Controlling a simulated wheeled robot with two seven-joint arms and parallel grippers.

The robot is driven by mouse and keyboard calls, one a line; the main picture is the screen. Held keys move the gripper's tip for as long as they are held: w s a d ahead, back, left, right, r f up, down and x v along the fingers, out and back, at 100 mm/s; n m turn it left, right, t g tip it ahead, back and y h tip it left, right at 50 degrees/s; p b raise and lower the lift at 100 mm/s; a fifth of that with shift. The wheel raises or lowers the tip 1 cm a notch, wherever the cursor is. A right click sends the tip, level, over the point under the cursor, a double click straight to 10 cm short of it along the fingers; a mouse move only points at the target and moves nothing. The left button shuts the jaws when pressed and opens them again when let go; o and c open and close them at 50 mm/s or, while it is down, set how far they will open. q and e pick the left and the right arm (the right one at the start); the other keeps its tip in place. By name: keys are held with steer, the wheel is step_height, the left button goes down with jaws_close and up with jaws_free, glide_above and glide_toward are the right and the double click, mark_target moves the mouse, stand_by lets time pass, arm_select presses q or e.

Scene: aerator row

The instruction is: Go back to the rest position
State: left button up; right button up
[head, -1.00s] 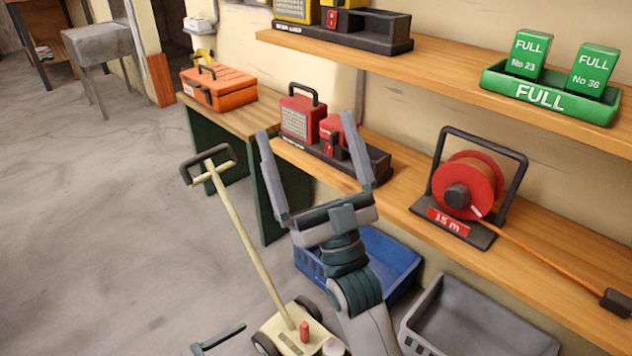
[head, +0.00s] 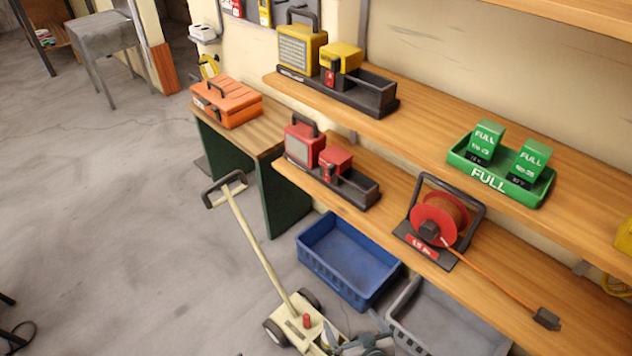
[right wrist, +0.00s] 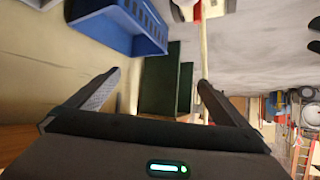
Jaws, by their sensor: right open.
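My right gripper (right wrist: 160,82) shows in the right wrist view with its two fingers wide apart. It is open, and nothing is held between the fingers. I cannot make out the fingertips there. My left gripper is not in view.
Wooden shelves on the right hold a green FULL tray (head: 460,160), a red cable reel (head: 437,220), red boxes (head: 304,147) and yellow boxes (head: 300,52). A grey crate (head: 398,310) stands below. An orange toolbox (head: 228,103) is on a bench.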

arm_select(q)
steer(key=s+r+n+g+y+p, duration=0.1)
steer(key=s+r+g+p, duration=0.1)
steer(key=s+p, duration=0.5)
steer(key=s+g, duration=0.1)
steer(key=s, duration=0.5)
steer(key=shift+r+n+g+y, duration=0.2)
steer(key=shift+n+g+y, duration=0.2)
arm_select(e)
steer(key=s+d+f+g+h, duration=0.1)
steer(key=s+d+f, duration=0.3)
steer(key=s, duration=0.7)
steer(key=s+d+f+g+h, duration=0.1)
steer(key=s+d+f+g, duration=0.3)
steer(key=s, duration=0.6)
steer(key=shift+s+d+f+m+g, duration=0.3)
steer(key=shift+s+d, duration=0.1)
steer(key=shift+d, duration=0.2)
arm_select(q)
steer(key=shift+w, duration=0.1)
arm_select(e)
steer(key=shift+w, duration=0.1)
